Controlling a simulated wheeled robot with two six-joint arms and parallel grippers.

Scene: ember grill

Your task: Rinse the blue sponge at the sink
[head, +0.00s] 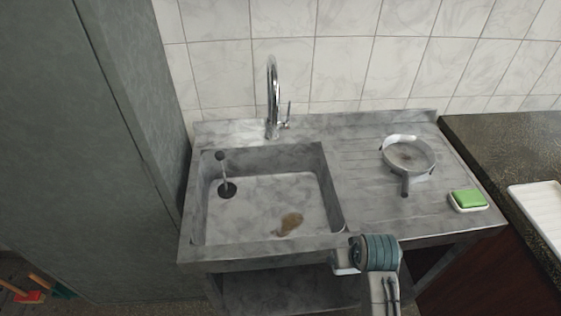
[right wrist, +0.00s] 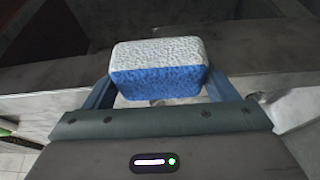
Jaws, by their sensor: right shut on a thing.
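The blue sponge (right wrist: 158,85), with a pale whitish upper layer, is between the two blue fingers of my right gripper (right wrist: 157,72) in the right wrist view. The gripper is shut on it. In the head view my right gripper (head: 366,254) is at the front edge of the sink unit, right of the basin; I cannot clearly make out the sponge there. The steel sink (head: 335,190) has a basin with a dark drain at its left and a brown stain on its floor. A chrome tap (head: 273,95) stands behind it, with no water visible. My left gripper is not in view.
On the ribbed drainboard (head: 355,165) stands a round metal pan (head: 408,157). A green block (head: 468,198) lies in a white dish at the drainboard's right. A dark counter (head: 490,135) adjoins on the right; a tall grey cabinet (head: 90,150) stands on the left.

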